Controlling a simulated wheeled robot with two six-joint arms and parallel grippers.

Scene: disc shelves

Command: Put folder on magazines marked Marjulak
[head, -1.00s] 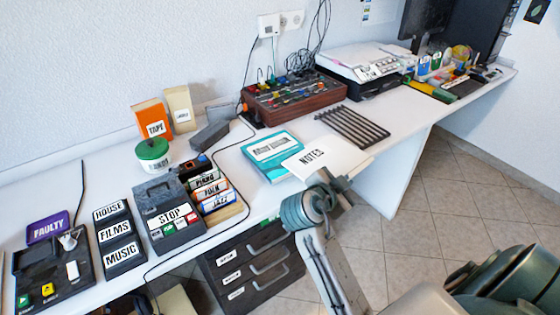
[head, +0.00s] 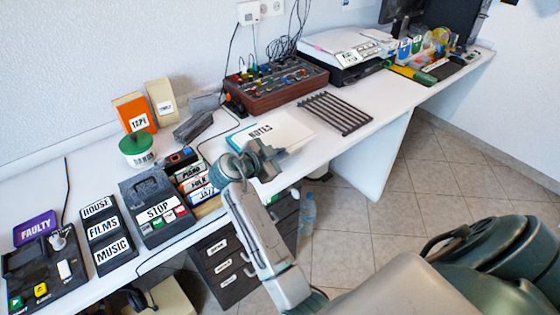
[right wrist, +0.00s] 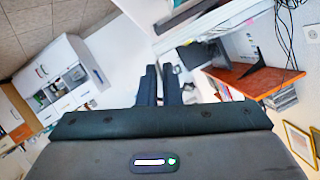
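The white folder marked NOTES (head: 280,131) lies over the teal magazines, which show only as a teal edge (head: 231,143) at its left. Their label is covered. The folder looks flat; whether it rests fully on them I cannot tell. My right gripper (head: 277,158) is at the near edge of the folder and hides part of it. In the right wrist view its two dark fingers (right wrist: 160,84) stand a little apart with nothing visible between them. My left gripper is out of view.
A dark rack (head: 335,113) lies right of the folder. A brown mixer (head: 275,88) stands behind. Small labelled cases (head: 192,178) and a STOP box (head: 157,208) stand at left. Black drawers (head: 235,262) are below the desk. A bottle (head: 307,213) stands on the floor.

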